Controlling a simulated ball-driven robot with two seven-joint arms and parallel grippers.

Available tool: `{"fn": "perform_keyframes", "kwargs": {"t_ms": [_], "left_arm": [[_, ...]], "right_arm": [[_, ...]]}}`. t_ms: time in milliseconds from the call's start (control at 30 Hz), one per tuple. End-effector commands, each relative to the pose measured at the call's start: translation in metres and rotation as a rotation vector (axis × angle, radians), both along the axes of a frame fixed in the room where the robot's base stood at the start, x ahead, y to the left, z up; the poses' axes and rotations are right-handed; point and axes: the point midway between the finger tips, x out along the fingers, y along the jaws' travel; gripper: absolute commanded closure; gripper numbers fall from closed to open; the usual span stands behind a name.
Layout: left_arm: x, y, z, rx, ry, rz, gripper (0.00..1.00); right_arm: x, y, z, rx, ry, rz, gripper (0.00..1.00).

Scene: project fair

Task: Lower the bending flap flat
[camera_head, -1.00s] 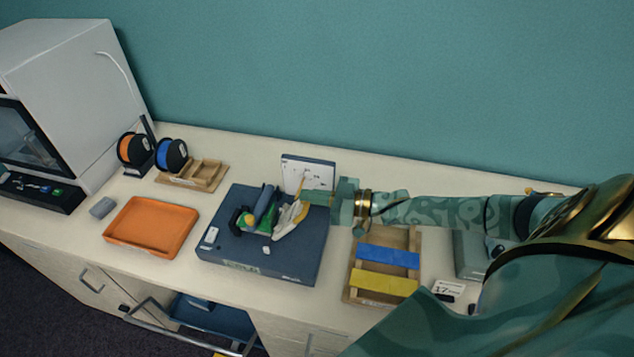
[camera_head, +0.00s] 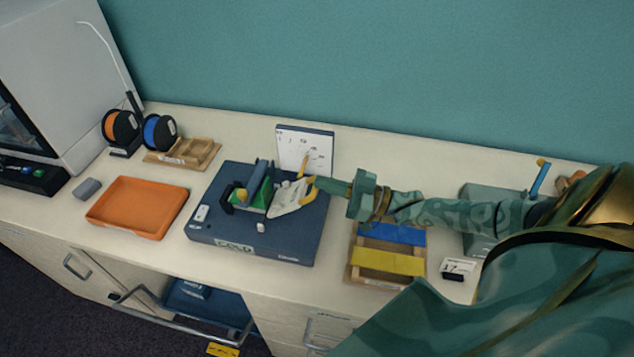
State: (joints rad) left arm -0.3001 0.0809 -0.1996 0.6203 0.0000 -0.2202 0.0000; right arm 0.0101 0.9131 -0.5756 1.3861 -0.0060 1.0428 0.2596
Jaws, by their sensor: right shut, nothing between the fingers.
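The bender is a dark blue base (camera_head: 290,238) labelled COLD on the counter. A narrow blue-grey flap (camera_head: 261,178) stands raised near its middle, beside a green triangular piece (camera_head: 265,195). A black handle-like part and a yellow bit are at its left. My right gripper (camera_head: 277,208), pale with yellow parts, reaches in from the right over the base, just right of the green piece. Its fingers are shut with nothing between them. Whether it touches the flap or the green piece, I cannot tell. My left gripper is out of view.
An orange tray (camera_head: 103,213) lies left of the base. A white dial board (camera_head: 305,143) stands behind it. A wooden rack (camera_head: 356,280) with blue and yellow bars is to the right, under my arm. Two spools (camera_head: 159,132) stand at the back left.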

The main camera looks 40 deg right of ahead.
Motion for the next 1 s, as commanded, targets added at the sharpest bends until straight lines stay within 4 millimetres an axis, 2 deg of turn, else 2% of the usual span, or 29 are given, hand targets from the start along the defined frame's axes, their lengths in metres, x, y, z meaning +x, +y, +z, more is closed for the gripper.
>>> {"fn": "perform_keyframes", "kwargs": {"t_ms": [33, 100, 533, 667, 800, 900, 1000], "left_arm": [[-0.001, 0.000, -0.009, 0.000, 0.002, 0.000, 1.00], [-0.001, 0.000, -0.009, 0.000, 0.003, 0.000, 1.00], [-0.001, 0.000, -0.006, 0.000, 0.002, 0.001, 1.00], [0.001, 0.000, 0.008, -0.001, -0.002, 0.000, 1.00], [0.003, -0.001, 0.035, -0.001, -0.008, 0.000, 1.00], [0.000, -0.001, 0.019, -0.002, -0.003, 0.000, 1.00], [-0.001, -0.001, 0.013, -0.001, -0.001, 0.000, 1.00]], "right_arm": [[-0.003, -0.003, -0.012, 0.001, 0.001, -0.002, 1.00], [-0.006, -0.005, -0.013, 0.000, 0.000, -0.001, 1.00], [-0.006, -0.006, -0.010, -0.001, -0.002, 0.000, 1.00], [-0.004, -0.006, 0.006, -0.001, -0.003, -0.001, 1.00], [0.001, -0.006, 0.038, -0.001, -0.006, -0.002, 1.00], [-0.020, -0.023, 0.016, -0.004, 0.006, -0.002, 1.00], [-0.038, -0.038, 0.008, -0.002, 0.005, -0.002, 1.00]]}}
